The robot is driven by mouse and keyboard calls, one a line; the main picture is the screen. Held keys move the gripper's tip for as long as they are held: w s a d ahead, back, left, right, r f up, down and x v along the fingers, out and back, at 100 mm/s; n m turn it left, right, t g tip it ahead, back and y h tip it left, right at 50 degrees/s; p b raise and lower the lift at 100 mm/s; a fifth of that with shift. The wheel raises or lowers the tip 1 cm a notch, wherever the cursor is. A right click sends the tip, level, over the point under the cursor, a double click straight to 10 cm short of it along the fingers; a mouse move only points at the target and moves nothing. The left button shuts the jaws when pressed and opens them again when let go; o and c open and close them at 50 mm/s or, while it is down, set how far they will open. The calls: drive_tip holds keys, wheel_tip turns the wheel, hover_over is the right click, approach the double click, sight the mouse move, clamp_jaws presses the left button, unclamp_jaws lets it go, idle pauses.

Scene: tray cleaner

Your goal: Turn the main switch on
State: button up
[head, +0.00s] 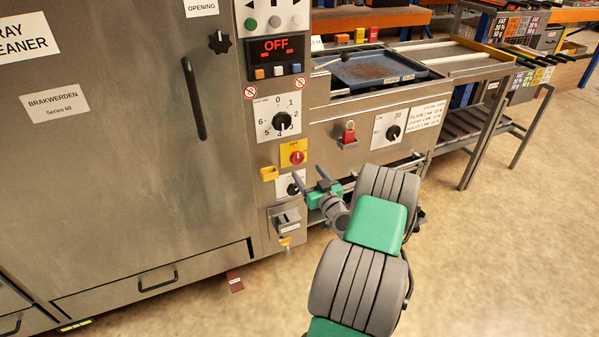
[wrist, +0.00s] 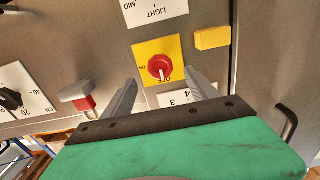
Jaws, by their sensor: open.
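The main switch (head: 297,157) is a red rotary knob on a yellow plate on the machine's steel front. An OFF marking shows above it in the head view. The red knob (wrist: 160,67) also shows in the wrist view, where the picture is turned over and the OFF marking lies below the knob. My gripper (head: 309,176) is open and empty, a little below and to the right of the switch in the head view. In the wrist view my gripper's fingers (wrist: 160,78) point toward the panel on either side of the knob. They appear apart from it.
A display (head: 276,46) reads OFF in red. A numbered dial (head: 281,121) sits above the switch, and a small dial (head: 291,188) below it. A yellow block (head: 269,173) juts out left of the switch.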

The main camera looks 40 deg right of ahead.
sight(298, 159)
drive_tip(key=x, duration=0.7)
drive_tip(key=shift+w+d+r, duration=0.1)
drive_tip(key=shift+w+d, duration=0.05)
drive_tip(key=shift+w, duration=0.15)
drive_tip(key=shift+c, duration=0.2)
drive_tip(key=c, duration=1.3)
